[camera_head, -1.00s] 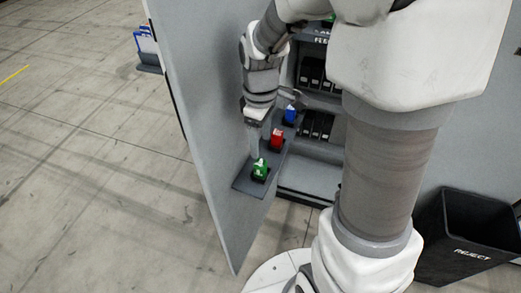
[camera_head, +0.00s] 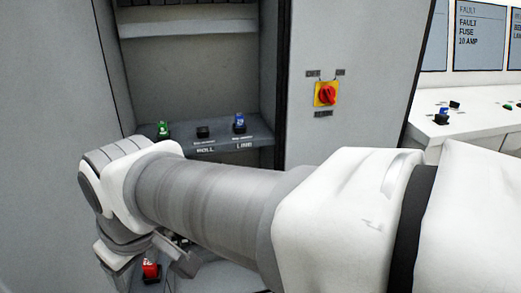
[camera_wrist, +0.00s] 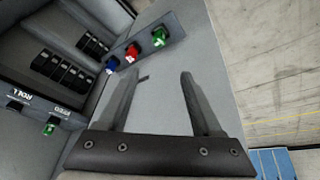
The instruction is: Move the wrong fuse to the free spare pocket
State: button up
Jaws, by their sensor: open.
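My gripper (camera_wrist: 161,78) is open and empty in the wrist view, its fingertips apart and short of the door shelf (camera_wrist: 143,41). That shelf holds a blue fuse (camera_wrist: 112,63), a red fuse (camera_wrist: 130,53) and a green fuse (camera_wrist: 159,37). The red fuse also shows low in the head view (camera_head: 150,268). On the cabinet shelf (camera_head: 262,133) stand another green fuse (camera_head: 163,130), an empty black pocket (camera_head: 203,132) behind the label ROLL, and another blue fuse (camera_head: 239,124) behind LINE. My arm hides the label at the green one and most of the door shelf.
A red and yellow rotary switch (camera_head: 325,94) is on the cabinet front. A white bench (camera_head: 470,125) at right carries several small parts. A screen (camera_head: 480,35) reads FAULT FUSE 10 AMP. Black modules (camera_wrist: 60,70) line the cabinet. My arm crosses before the cabinet opening.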

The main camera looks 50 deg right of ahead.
jog(key=shift+s+r+m+t, duration=0.25)
jog(key=shift+s+m, duration=0.25)
jog(key=shift+s, duration=0.25)
jog(key=shift+s+r+m+t, duration=0.25)
jog(key=shift+s+m, duration=0.25)
jog(key=shift+s, duration=0.25)
